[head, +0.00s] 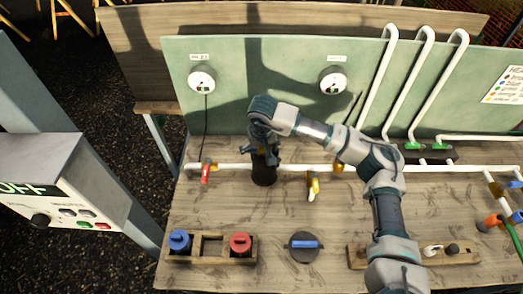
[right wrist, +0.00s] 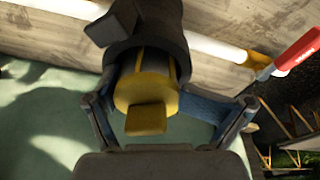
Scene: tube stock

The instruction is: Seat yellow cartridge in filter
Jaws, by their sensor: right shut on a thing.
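The filter is a black upright cup (head: 264,174) on the white pipe, left of the bench's middle. My right gripper (head: 264,152) is right above its mouth. In the right wrist view the gripper (right wrist: 165,105) is shut on the yellow cartridge (right wrist: 147,88), which has a square yellow knob on its end. The cartridge's far part is inside the mouth of the black filter (right wrist: 150,45), and its yellow end still shows outside the rim. How deep it sits is hidden. In the head view the gripper mostly covers the cartridge. My left gripper is not in view.
A wooden rack (head: 210,262) at front holds a blue cartridge (head: 179,241) and a red one (head: 240,243), with an empty slot between. A dark round lid with a blue handle (head: 304,244) lies beside it. A red-handled valve (head: 206,173) and a yellow one (head: 313,184) flank the filter.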

